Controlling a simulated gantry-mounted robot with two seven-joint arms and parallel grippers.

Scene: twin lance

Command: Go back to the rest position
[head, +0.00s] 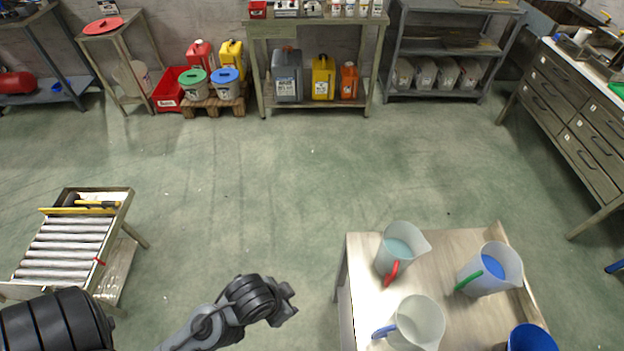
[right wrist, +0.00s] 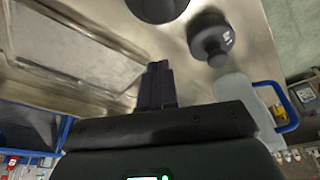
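My left gripper (head: 288,301) is at the bottom middle of the head view, at the end of a grey and black arm. It is over the floor, left of the steel table, apart from the jugs. Its fingers are too small and dark to tell if they are open. My right gripper (right wrist: 157,84) shows only in the right wrist view, its dark fingers close together with nothing seen between them. It is above a metal surface. The right arm is not clearly visible in the head view.
A steel table (head: 357,268) holds a red-handled jug (head: 402,238), a green-handled jug (head: 494,265), another jug (head: 418,318) and a blue vessel (head: 530,338). A roller stand (head: 65,247) is at left. The floor between is clear. Dark round objects and a pale vessel are near my right gripper.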

